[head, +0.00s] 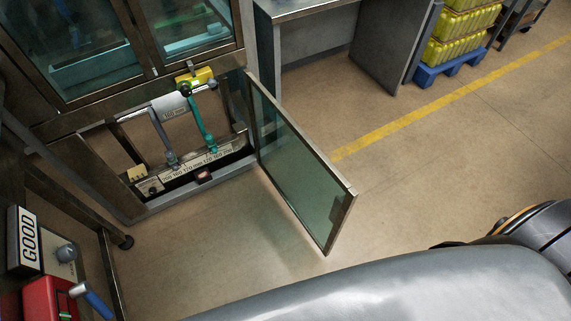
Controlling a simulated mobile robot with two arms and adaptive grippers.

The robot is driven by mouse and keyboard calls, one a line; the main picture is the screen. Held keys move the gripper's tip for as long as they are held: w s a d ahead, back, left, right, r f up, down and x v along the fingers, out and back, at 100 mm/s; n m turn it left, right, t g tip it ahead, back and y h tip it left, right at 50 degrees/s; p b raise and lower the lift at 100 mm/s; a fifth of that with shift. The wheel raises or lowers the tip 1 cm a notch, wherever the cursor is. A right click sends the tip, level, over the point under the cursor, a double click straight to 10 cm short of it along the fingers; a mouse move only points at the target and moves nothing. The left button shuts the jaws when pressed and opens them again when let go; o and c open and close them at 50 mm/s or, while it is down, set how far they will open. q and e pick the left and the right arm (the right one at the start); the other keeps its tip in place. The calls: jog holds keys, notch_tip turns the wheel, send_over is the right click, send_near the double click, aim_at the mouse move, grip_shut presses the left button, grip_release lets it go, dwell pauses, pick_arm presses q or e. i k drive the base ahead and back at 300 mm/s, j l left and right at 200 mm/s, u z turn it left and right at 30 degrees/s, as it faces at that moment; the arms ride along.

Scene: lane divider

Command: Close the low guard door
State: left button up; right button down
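The low guard door (296,165) is a glass panel in a metal frame. It stands open, swung out from the right side of a low opening in the machine, with its free edge toward me. Inside the opening are a grey lever and a green lever (200,122) above a numbered scale (198,164). Neither of my grippers shows in the head view. A dark, rounded arm part of mine is at the lower right edge, and its gripper is out of the picture.
Upper glass doors (70,50) of the machine are above the opening. A "GOOD" sign (27,240) and a red box (48,299) are at the lower left. The floor right of the door is clear.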

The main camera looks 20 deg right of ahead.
aim_at(313, 188)
jog(key=l+u, duration=0.75)
jog(key=u, duration=0.2)
jog(key=k+l+u, duration=0.1)
jog(key=l, duration=0.35)
jog(key=k+l, duration=0.1)
jog(key=l, duration=0.35)
jog(key=l+u, duration=0.15)
jog(key=l, duration=0.3)
jog(key=k+l, duration=0.2)
jog(key=l, duration=0.25)
jog(key=k+l+u, duration=0.15)
jog(key=l, duration=0.3)
